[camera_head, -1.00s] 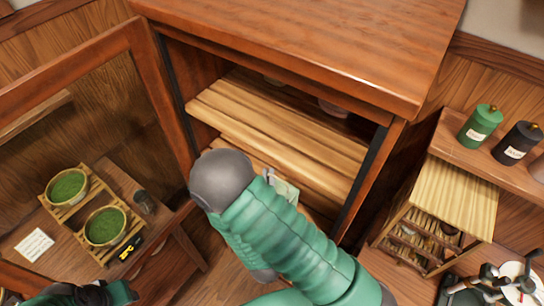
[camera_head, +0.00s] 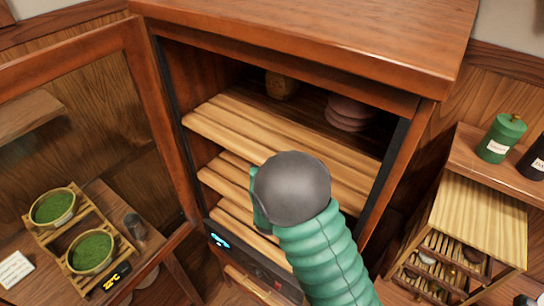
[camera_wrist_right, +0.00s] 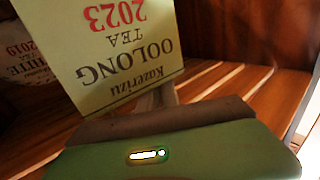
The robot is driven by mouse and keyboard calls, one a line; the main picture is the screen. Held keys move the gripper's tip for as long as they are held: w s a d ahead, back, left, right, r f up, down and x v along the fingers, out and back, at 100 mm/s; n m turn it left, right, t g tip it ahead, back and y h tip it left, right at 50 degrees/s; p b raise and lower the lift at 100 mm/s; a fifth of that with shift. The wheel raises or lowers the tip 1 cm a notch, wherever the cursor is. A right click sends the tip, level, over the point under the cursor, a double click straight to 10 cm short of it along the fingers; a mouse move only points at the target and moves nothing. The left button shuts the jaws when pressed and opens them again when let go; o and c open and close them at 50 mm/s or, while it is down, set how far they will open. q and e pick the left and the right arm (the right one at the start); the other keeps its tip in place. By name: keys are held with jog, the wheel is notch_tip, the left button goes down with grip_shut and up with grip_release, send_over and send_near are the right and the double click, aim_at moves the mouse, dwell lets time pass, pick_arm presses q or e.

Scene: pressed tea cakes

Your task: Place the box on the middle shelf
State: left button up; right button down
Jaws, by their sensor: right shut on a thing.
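The box (camera_wrist_right: 115,55), pale yellow and printed "Oolong Tea 2023", appears upside down in the right wrist view. My right gripper (camera_wrist_right: 160,97) is shut on it. The head view hides this gripper and the box behind my grey wrist joint and green arm. The open cabinet (camera_head: 300,40) has several slatted shelves: an upper shelf (camera_head: 250,130), a middle shelf (camera_head: 222,183) below it, and more slats lower down. My arm covers the right part of the middle shelf. In the right wrist view the box is above wooden slats (camera_wrist_right: 225,78). My left gripper is out of view.
A round "White Tea 2019" package (camera_wrist_right: 22,55) is left of the box. The upper shelf bears a jar (camera_head: 281,85) and pinkish stacked discs (camera_head: 348,113). The glass door (camera_head: 75,110) stands open left. A small slatted rack (camera_head: 470,225) stands right.

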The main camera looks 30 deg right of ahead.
notch_tip(320, 180, down, 3)
jog(key=shift+f+b, duration=0.2)
jog(key=shift+b, duration=0.75)
jog(key=c, duration=2)
grip_release()
jog(key=shift+f, duration=0.1)
jog(key=o, duration=0.4)
jog(key=shift+s, duration=0.15)
